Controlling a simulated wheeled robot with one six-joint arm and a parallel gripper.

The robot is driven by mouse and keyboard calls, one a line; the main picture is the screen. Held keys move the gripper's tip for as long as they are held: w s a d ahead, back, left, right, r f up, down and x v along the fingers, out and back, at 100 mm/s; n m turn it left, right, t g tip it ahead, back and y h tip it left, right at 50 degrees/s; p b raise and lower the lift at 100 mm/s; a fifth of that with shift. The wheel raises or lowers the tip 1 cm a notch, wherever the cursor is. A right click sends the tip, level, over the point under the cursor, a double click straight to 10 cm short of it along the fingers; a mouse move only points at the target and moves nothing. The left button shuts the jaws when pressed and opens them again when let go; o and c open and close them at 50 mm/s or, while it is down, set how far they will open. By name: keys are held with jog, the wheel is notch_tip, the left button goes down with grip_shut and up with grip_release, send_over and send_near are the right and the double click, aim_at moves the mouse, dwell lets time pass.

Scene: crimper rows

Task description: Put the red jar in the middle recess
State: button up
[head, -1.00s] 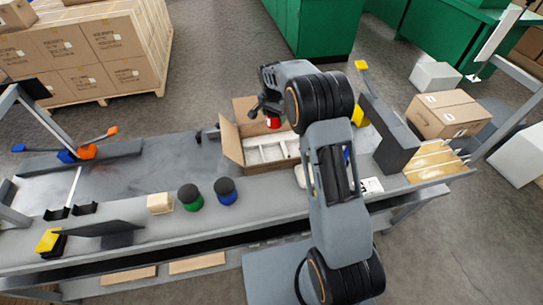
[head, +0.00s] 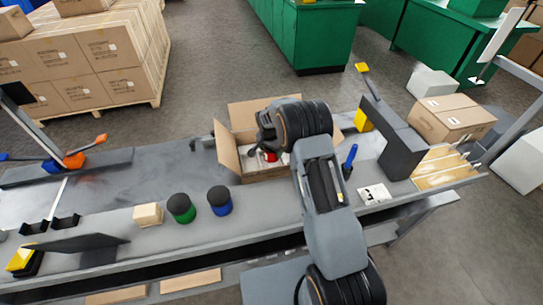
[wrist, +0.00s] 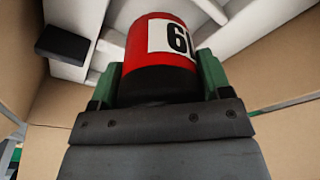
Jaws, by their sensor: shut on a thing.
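The red jar (wrist: 150,40) has a white label with black digits and a dark end towards my wrist. My gripper (wrist: 158,76) is shut on it, with a green finger on each side. In the head view the red jar (head: 269,156) shows partly, under my wrist and inside the open carton (head: 228,157). The carton holds a white divided insert (wrist: 278,58), seen past the jar in the wrist view. My arm and the jar hide most of the recesses, including whatever is directly below the jar. I cannot tell whether the jar touches the insert.
A dark block (wrist: 62,43) shows beside the jar in the wrist view. A green jar (head: 181,208), a blue jar (head: 220,200) and a beige block (head: 148,214) stand on the grey bench (head: 120,190) in front. A dark grey upright (head: 390,140) stands right of the carton.

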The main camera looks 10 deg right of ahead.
aim_at(271, 156)
jog(key=shift+f, duration=1.8)
jog(key=shift+f, duration=0.15)
jog(key=o, duration=1.2)
